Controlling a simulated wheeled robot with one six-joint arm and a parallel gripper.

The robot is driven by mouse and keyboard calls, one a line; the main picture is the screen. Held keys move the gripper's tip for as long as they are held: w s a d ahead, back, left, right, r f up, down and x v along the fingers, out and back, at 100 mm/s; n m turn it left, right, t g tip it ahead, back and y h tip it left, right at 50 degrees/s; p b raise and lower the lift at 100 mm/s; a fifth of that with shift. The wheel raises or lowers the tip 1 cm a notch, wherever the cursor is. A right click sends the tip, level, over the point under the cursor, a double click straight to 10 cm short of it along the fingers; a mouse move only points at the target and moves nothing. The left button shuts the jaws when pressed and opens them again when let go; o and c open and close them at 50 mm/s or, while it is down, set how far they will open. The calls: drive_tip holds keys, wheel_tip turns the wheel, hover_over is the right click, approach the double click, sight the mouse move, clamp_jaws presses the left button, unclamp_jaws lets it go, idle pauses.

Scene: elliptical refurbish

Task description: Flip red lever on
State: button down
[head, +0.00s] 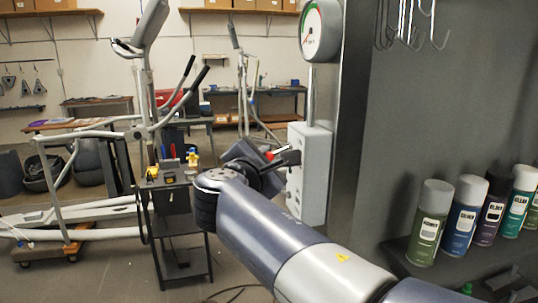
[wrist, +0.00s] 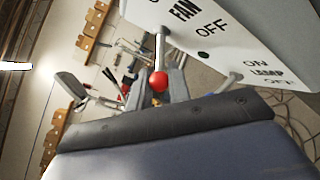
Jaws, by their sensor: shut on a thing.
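The red lever has a round red ball knob on a metal rod, seen in the wrist view (wrist: 158,81). Its rod runs up to the pale switch box (wrist: 215,35), which also shows in the head view (head: 316,178). The box face reads FAN and OFF near the lever, and ON, LAMP and OFF further right. My gripper (wrist: 158,90) has its two grey fingers on either side of the knob and is shut on the lever. In the head view my gripper (head: 284,159) is at the box's left side, with a bit of the red knob (head: 269,156) showing.
A round gauge (head: 321,30) sits above the box on a pipe. Several spray cans (head: 433,222) stand on a dark shelf at right. A black cart (head: 178,228) with small items and an elliptical machine (head: 75,190) stand at left. Hooks (head: 415,25) hang top right.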

wheel_tip(320, 180, up, 3)
drive_tip(key=m+g+y+p, duration=0.2)
drive_tip(key=m+p, duration=0.1)
drive_tip(key=p, duration=0.2)
drive_tip(key=shift+a+m, duration=0.1)
drive_tip(key=shift+m, duration=0.2)
drive_tip(key=r+m+g+y+p, duration=0.1)
drive_tip(key=p, duration=0.1)
drive_tip(key=shift+m+p, duration=0.4)
drive_tip(key=shift+d+r+m+g+y+p, duration=0.15)
drive_tip(key=shift+d+m+g+y+p, duration=0.1)
drive_tip(key=shift+m+g+y+p, duration=0.25)
drive_tip(key=c, duration=1.4)
unclamp_jaws()
